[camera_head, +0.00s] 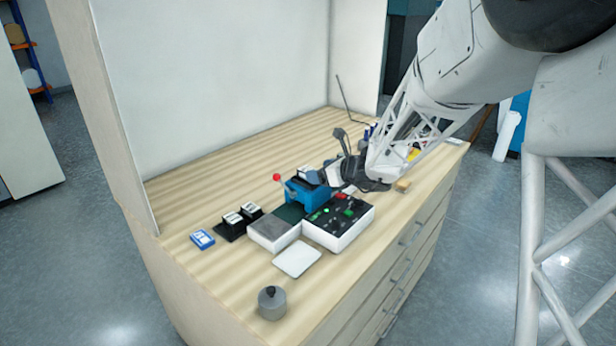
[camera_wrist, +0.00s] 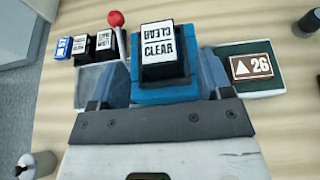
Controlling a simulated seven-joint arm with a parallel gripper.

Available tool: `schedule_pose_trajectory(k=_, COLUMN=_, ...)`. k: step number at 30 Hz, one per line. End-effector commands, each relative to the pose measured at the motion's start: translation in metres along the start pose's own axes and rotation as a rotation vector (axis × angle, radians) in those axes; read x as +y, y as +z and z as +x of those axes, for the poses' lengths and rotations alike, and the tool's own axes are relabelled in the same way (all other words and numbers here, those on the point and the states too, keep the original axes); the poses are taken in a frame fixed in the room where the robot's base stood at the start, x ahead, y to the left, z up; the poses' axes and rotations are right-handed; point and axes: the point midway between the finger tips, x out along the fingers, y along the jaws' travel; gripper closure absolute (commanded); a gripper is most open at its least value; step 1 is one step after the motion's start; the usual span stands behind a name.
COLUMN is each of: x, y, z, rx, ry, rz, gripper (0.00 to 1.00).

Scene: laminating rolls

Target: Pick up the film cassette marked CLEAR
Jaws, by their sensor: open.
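The cassette marked CLEAR (camera_wrist: 158,50) is a black block with a white label, upright in a blue holder (camera_wrist: 150,93) in the wrist view. In the head view its pale top (camera_head: 306,174) shows above the blue holder (camera_head: 303,193), partly hidden by my gripper. My gripper (camera_wrist: 163,72) is open, with one blue-grey finger to each side of the cassette and holder. I cannot tell whether the fingers touch them. In the head view my gripper (camera_head: 325,174) is right at the holder.
Two black cassettes with white labels (camera_wrist: 105,42) stand left of the holder, beside a blue box (camera_wrist: 63,47). A red ball knob (camera_wrist: 116,18) rises close by. A control box (camera_head: 338,222) and grey weight (camera_head: 272,303) stand in front.

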Motion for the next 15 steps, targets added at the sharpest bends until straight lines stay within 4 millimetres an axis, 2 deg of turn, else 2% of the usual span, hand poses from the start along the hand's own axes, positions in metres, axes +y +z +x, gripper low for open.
schedule_pose_trajectory(k=7, x=0.002, y=-0.002, z=0.026, rx=0.001, ry=0.002, rz=0.001, gripper=0.28)
schedule_pose_trajectory(k=15, x=0.001, y=-0.001, z=0.035, rx=0.000, ry=0.000, rz=-0.001, gripper=0.28)
